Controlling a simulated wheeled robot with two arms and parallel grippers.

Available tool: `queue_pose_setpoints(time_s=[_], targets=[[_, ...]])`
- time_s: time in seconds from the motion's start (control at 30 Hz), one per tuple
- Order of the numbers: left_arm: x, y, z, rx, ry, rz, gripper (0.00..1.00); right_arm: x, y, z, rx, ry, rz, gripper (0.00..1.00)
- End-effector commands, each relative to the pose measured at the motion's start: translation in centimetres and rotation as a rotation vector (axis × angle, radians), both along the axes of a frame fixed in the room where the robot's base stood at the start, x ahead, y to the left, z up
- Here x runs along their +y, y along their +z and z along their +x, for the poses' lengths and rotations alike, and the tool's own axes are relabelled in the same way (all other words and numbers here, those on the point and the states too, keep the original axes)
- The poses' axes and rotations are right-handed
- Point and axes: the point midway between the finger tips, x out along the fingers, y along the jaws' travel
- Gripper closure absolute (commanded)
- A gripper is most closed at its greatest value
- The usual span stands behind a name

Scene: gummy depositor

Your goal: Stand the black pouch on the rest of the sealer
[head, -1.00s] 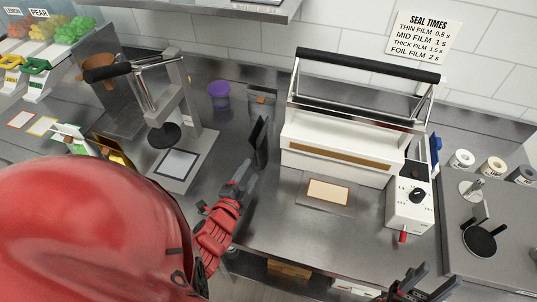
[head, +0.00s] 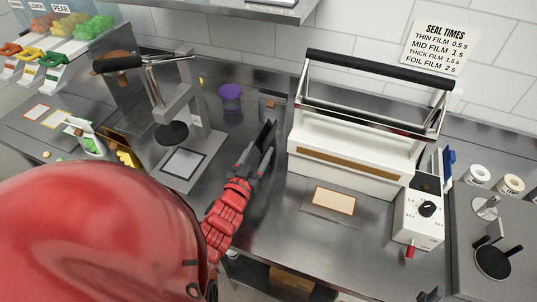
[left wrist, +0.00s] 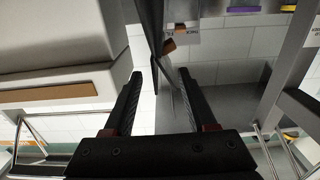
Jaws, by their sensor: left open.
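The black pouch (head: 267,133) stands upright on the steel counter, left of the white sealer (head: 350,150). In the left wrist view the pouch (left wrist: 152,30) is seen edge-on, dark and thin, ahead of and between the finger tips. My left gripper (head: 259,158) is open at the pouch and partly covers it; I cannot tell whether a finger touches it. The fingers also show in the left wrist view (left wrist: 160,85). The rest (head: 333,201), a plate with an orange-edged cream panel, lies bare before the sealer. Only a dark bit of my right gripper (head: 432,295) shows at the bottom edge.
A press (head: 178,115) with a black handle stands left of the pouch. A purple cup (head: 231,97) and a small grey stand (head: 270,106) are behind it. The sealer's control box (head: 420,215) is right of the rest. Counter between pouch and rest is clear.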

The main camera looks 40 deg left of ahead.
Motion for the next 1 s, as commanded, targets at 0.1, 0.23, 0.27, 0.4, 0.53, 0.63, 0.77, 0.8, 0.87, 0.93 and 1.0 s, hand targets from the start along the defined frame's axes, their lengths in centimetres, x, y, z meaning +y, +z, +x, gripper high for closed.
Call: queue_pose_setpoints(time_s=[0.1,0.23,0.27,0.4,0.53,0.63,0.77,0.8,0.87,0.93,1.0], targets=[[0.5,0.2,2.3,0.0,-0.002,0.001,0.43,0.0,0.5,0.0,0.0,0.0,0.0,0.5],[0.7,0.1,3.8,0.001,-0.002,-0.001,0.43,0.0,0.7,0.0,0.0,0.0,0.0,0.5],[0.8,0.1,3.9,0.001,-0.002,0.0,0.43,0.0,0.8,0.0,0.0,0.0,0.0,0.5],[1.2,0.1,4.8,0.001,0.0,0.001,0.43,0.0,1.0,0.0,0.0,0.0,0.0,0.5],[1.4,0.3,6.8,0.0,-0.003,-0.002,0.43,0.0,1.6,0.0,0.0,0.0,0.0,0.5],[1.9,0.2,8.0,0.001,0.001,0.0,0.43,0.0,2.0,0.0,0.0,0.0,0.0,0.5],[2.1,0.1,9.0,0.002,0.0,0.0,0.43,0.0,2.1,0.0,0.0,0.0,0.0,0.5],[2.1,0.0,9.1,0.002,0.0,0.0,0.43,0.0,2.1,0.0,0.0,0.0,0.0,0.5],[2.2,-0.1,9.1,0.003,0.001,-0.001,0.43,0.0,2.1,0.0,0.0,0.0,0.0,0.5],[2.2,-0.1,9.1,0.003,0.0,-0.001,0.43,0.0,2.1,0.0,0.0,0.0,0.0,0.5],[2.2,-0.1,9.1,0.002,0.0,0.001,0.43,0.0,2.1,0.0,0.0,0.0,0.0,0.5]])
